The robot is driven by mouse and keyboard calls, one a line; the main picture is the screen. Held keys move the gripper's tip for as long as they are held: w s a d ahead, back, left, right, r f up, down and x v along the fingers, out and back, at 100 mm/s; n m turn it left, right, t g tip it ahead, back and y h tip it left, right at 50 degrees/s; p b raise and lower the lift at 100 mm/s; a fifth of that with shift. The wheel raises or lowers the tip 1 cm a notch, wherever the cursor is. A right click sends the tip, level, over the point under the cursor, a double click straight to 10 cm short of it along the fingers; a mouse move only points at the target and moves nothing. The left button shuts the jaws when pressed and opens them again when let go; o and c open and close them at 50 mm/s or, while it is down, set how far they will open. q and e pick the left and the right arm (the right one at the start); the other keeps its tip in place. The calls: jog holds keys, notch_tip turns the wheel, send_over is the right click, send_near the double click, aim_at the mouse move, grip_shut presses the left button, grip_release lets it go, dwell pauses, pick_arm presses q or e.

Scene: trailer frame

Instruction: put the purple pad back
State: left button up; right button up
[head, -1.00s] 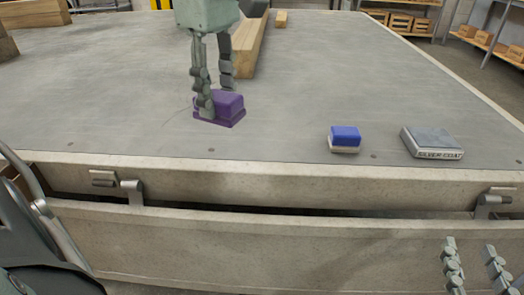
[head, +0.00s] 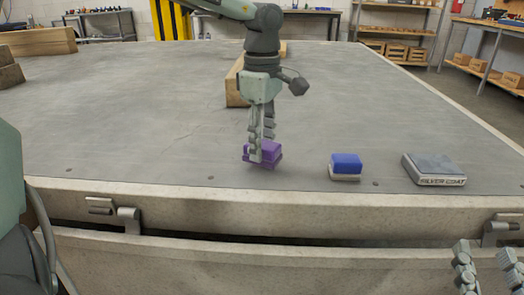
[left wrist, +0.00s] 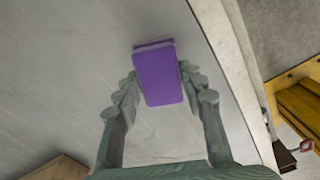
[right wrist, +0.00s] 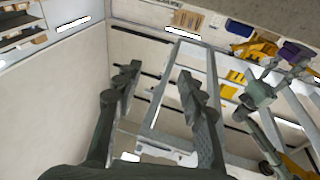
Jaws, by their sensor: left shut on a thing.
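The purple pad (head: 275,153) is between the fingers of my left gripper (head: 262,152), near the front edge of the grey trailer bed (head: 150,120). It looks slightly tilted and at or just above the bed; I cannot tell whether it touches. In the left wrist view the pad (left wrist: 160,75) sits between both fingers (left wrist: 165,92), over the bed. To its right on the bed are a blue pad (head: 346,162) on a pale base and a grey block marked SILVER COAT (head: 434,168). My right gripper (head: 488,270) is open and empty beyond the front side; it also shows in the right wrist view (right wrist: 158,85).
A long wooden beam (head: 236,92) lies behind my left gripper. More timber (head: 40,42) lies at the far left. The trailer's raised front edge with latches (head: 128,215) runs across the near side. The bed left of the pad is clear.

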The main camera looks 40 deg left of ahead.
pick_arm(q)
notch_tip(320, 180, down, 2)
jog(key=shift+f, duration=0.1)
pick_arm(e)
jog(key=shift+s+a+r+t, duration=0.15)
jog(key=shift+r+t, duration=0.25)
jog(key=shift+r, duration=0.15)
pick_arm(q)
jog(key=o, duration=1.2)
pick_arm(e)
jog(key=shift+r, duration=0.25)
pick_arm(q)
notch_tip(320, 180, up, 12)
jog(key=shift+r+p, duration=0.15)
jog(key=shift+p, duration=0.6)
pick_arm(e)
notch_tip(320, 180, down, 8)
jog(key=w+d+g+h, duration=0.1)
jog(key=d+g+h, duration=0.1)
jog(key=g, duration=0.1)
jog(key=shift+w+d+g, duration=0.15)
jog(key=shift+d+g, duration=0.15)
jog(key=shift+d, duration=0.1)
